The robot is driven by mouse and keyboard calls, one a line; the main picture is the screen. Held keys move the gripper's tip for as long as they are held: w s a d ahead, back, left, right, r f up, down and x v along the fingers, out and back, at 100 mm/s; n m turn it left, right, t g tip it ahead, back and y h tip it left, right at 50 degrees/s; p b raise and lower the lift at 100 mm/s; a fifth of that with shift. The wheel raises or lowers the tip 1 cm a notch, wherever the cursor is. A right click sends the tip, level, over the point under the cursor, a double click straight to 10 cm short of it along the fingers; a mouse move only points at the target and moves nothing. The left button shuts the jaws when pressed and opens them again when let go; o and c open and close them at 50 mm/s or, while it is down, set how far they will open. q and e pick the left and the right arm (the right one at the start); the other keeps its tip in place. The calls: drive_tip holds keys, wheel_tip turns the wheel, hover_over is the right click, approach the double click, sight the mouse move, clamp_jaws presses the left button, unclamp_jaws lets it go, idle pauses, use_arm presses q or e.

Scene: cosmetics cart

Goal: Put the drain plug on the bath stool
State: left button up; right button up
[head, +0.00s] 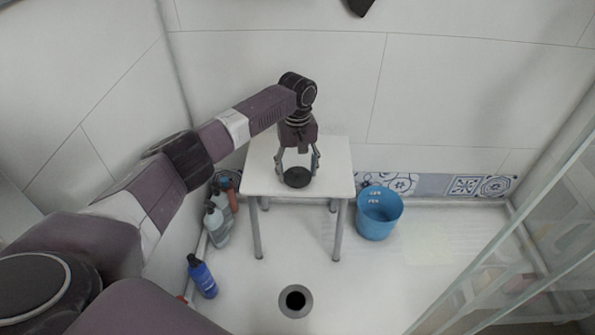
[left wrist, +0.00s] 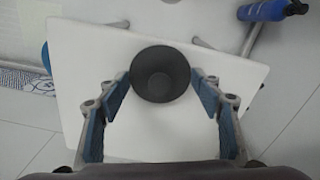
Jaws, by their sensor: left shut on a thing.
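The drain plug (left wrist: 160,73) is a dark grey, round, cup-like piece. In the head view the plug (head: 297,177) is at the white bath stool (head: 335,160), over the front part of its top. My left gripper (head: 298,168) comes down from above and is shut on the plug. In the left wrist view the blue-padded fingers of the gripper (left wrist: 161,85) touch the plug on both sides, with the white stool top (left wrist: 85,50) behind it. I cannot tell whether the plug touches the stool top. My right gripper is not in view.
A blue bucket (head: 379,213) stands right of the stool. Several bottles, including a grey one (head: 217,226) and a blue one (head: 202,277), stand left of it. A round drain hole (head: 296,301) lies in the floor in front. A glass panel (head: 520,255) is at the right.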

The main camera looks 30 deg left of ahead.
use_arm(q)
drive_tip(key=o, duration=1.2)
drive_tip(key=shift+f, duration=0.1)
drive_tip(key=shift+c, duration=0.2)
